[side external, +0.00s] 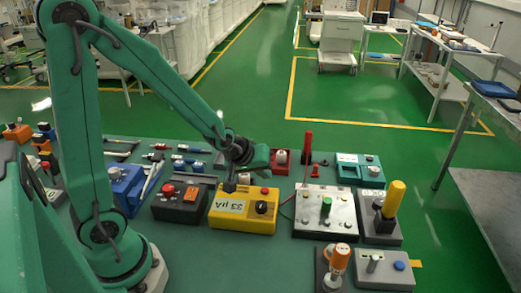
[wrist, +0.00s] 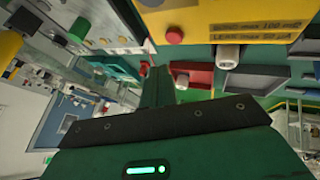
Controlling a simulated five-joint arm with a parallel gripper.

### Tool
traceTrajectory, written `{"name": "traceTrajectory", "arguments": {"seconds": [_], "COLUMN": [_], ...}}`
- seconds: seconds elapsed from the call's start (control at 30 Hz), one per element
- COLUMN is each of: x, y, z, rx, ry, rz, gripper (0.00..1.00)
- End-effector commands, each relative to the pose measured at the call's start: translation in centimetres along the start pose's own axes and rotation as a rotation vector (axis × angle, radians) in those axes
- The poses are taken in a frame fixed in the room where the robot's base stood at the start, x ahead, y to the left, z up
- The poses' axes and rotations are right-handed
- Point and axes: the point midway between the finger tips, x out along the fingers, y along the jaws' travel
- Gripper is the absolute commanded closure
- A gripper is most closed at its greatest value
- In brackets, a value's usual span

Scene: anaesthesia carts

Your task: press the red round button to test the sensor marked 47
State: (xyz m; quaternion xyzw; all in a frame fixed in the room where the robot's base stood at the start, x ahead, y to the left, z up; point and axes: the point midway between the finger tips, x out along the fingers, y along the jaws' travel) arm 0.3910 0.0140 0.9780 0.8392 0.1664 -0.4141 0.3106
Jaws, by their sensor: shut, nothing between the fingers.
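A yellow box (side external: 243,222) stands on the bench with a label that seems to read "33 µA". It has a small red round button (side external: 264,191) and a dark knob (side external: 262,207). In the wrist view the yellow box (wrist: 215,15) fills the top, with the red round button (wrist: 174,35) on its near face. My gripper (side external: 230,186) is shut and empty, pointing down just above the yellow box's left part, left of the red button; contact is unclear. Its shut fingers (wrist: 157,82) also show in the wrist view. I cannot read a 47 on any box.
A metal-topped box (side external: 325,212) with a green button stands right. Behind are a red box (side external: 280,161) and a teal box (side external: 360,171). The bench front is clear near the middle.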

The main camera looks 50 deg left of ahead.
Motion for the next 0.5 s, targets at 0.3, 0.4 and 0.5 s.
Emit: {"name": "traceTrajectory", "arguments": {"seconds": [0.3, 0.4, 0.5], "x": [-1.7, -2.0, -2.0], "y": [0.9, 1.0, 1.0], "z": [-1.1, -1.2, -1.2], "rx": [0.000, 0.000, 0.000], "ry": [0.002, 0.001, 0.000], "rz": [0.001, 0.001, 0.000], "gripper": [1.00, 1.00, 1.00]}}
